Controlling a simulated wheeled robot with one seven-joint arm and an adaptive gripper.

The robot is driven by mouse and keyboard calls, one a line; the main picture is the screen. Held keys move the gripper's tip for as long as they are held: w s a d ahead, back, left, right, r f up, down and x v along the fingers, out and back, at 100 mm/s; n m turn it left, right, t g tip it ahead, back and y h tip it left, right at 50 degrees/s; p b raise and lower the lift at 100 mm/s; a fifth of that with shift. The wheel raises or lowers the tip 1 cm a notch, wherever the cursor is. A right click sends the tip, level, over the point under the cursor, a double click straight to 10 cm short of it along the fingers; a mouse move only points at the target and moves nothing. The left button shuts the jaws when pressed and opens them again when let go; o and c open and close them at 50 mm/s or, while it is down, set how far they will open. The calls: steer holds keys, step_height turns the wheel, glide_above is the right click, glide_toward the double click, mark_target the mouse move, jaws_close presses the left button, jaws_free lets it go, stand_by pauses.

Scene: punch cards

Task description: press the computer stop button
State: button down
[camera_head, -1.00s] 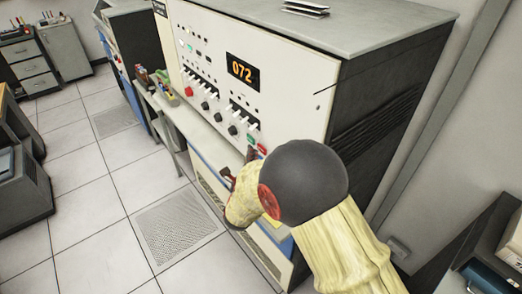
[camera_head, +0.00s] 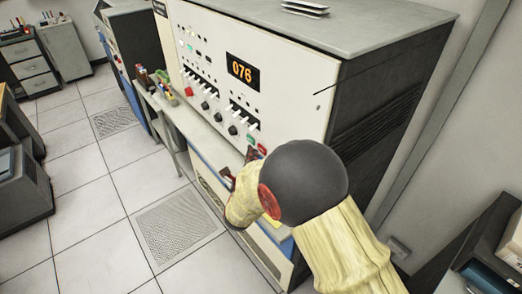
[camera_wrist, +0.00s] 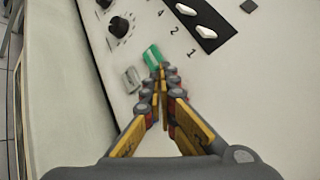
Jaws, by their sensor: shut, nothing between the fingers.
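The computer is a tall cream cabinet (camera_head: 285,108) with dark sides and a lit orange display (camera_head: 241,71) reading 076. My gripper (camera_head: 250,154) is at the panel just below these buttons, partly hidden by my arm. In the wrist view my gripper (camera_wrist: 163,72) is shut and empty, its tips close beside the green button (camera_wrist: 152,55). A grey button (camera_wrist: 132,79) is to their left. The red button cannot be made out there; I cannot tell whether the tips touch the panel.
Dark knobs (camera_wrist: 119,26) and white switches (camera_wrist: 186,10) lie above the buttons. A narrow ledge (camera_head: 190,118) with small items runs along the cabinet's front. Papers (camera_head: 305,8) lie on top. Tiled floor (camera_head: 90,167) is clear to the left.

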steer(key=shift+w+d, duration=0.1)
steer(key=shift+d, duration=0.05)
steer(key=shift+w+d, duration=0.15)
steer(key=shift+d, duration=0.05)
steer(key=shift+w+d, duration=0.25)
steer(key=shift+d, duration=0.1)
stand_by(0.9)
steer(key=shift+a, duration=0.1)
steer(key=shift+s+a, duration=0.5)
steer(key=shift+a, duration=0.1)
steer(key=s+a, duration=0.2)
steer(key=a, duration=0.2)
steer(key=shift+s+a, duration=0.1)
steer(key=shift+s, duration=0.3)
stand_by(1.0)
